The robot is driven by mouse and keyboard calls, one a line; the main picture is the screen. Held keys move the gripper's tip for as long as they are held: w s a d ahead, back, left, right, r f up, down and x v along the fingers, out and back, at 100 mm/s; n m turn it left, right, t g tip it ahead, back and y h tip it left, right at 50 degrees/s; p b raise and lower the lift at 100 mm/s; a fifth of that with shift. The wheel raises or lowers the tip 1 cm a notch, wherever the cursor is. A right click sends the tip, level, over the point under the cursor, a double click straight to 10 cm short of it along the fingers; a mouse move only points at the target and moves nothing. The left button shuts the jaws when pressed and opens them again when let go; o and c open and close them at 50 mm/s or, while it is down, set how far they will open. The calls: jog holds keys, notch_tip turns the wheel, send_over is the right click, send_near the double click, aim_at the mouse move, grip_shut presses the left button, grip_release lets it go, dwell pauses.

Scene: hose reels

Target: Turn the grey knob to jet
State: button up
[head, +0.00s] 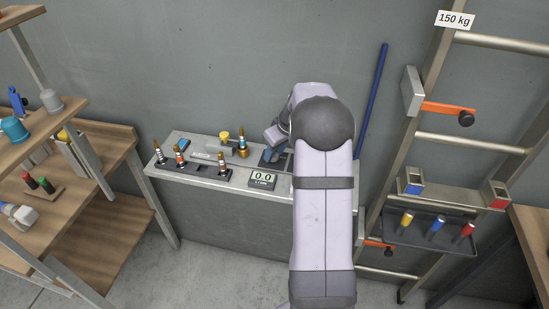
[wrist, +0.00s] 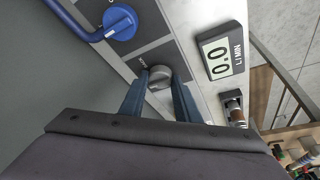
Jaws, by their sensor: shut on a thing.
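The grey knob (wrist: 159,77) sits on a dark panel in the wrist view, with a pale mark on its face. My gripper (wrist: 160,84) has its two blue fingers on either side of the knob and is shut on it. Small lettering stands beside the knob, too small to read with certainty, so I cannot tell which setting it points to. In the head view my gripper (head: 273,156) is low over the bench, and my arm hides the knob there.
A display (wrist: 221,50) reads 0.0 L/MIN beside the knob; it also shows in the head view (head: 263,178). A blue knob (wrist: 120,22) with a blue pipe is close by. Several hose nozzles stand on the bench (head: 205,180) left of my arm. A ladder (head: 425,140) leans at right.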

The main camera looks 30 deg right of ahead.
jog(key=shift+n, duration=0.3)
jog(key=o, duration=1)
jog(key=shift+o, duration=0.2)
jog(key=b+v, duration=0.2)
jog(key=v, duration=0.5)
jog(key=shift+r, duration=0.15)
jog(key=shift+g+y, duration=0.3)
jog(key=shift+g, duration=0.3)
jog(key=s+a, duration=0.1)
jog(key=a, duration=0.1)
jog(key=s+a+f, duration=0.1)
jog(key=a, duration=0.2)
jog(key=s+a, duration=0.1)
jog(key=a, duration=0.2)
jog(key=shift+s+f, duration=0.25)
jog(key=shift+f, duration=0.05)
jog(key=s+a+f+m+g+p, duration=0.1)
jog(key=s+a+f, duration=0.2)
jog(key=s+a, duration=0.5)
jog(key=s+a+f+m+g+h, duration=0.1)
jog(key=s+a+f, duration=0.3)
jog(key=s+a, duration=0.4)
jog(key=s+g, duration=0.1)
jog(key=s, duration=0.5)
jog(key=shift+p, duration=0.4)
